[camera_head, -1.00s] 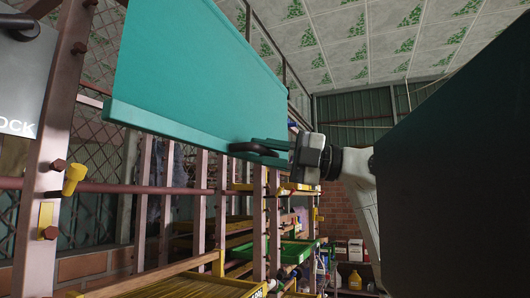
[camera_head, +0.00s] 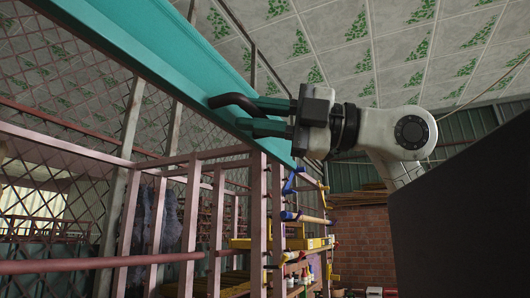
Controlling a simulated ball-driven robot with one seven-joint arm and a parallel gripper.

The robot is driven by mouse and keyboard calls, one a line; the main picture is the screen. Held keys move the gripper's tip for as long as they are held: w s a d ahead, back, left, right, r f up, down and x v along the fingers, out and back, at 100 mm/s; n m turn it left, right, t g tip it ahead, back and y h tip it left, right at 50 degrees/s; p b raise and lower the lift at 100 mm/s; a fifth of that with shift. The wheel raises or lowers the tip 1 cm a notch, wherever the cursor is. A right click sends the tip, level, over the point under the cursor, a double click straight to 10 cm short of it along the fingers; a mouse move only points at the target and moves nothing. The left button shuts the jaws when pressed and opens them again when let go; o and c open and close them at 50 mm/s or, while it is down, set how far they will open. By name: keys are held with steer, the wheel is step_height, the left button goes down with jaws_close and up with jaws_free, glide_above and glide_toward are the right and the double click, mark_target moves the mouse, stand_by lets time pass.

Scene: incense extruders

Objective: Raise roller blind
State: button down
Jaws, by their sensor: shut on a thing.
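The teal roller blind (camera_head: 150,48) runs diagonally from the upper left to the middle of the view, with its bottom bar (camera_head: 205,118) seen from below. A dark curved handle (camera_head: 232,102) is fixed to the bar near its right end. My gripper (camera_head: 262,116) reaches in from the right, and its two teal-grey fingers are shut on the handle. Part of the handle is hidden between the fingers. The blind's upper end is out of view.
A pinkish rack frame (camera_head: 258,220) with several posts and rails stands below the blind. Yellow trays (camera_head: 305,243) and small bottles sit on its shelves. A wire mesh wall (camera_head: 60,90) is at the left. Tiled ceiling (camera_head: 400,50) lies above, a brick wall (camera_head: 360,245) behind.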

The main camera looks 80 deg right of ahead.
mark_target(227, 92)
steer(key=shift+r+p, duration=0.45)
steer(key=shift+r, duration=1.35)
steer(key=c, duration=1.1)
jaws_free()
steer(key=shift+s+f, duration=0.1)
steer(key=b+v, duration=0.3)
steer(key=v, duration=0.7)
steer(key=shift+s+b, duration=0.3)
steer(key=shift+s, duration=0.05)
steer(key=shift+d, duration=0.1)
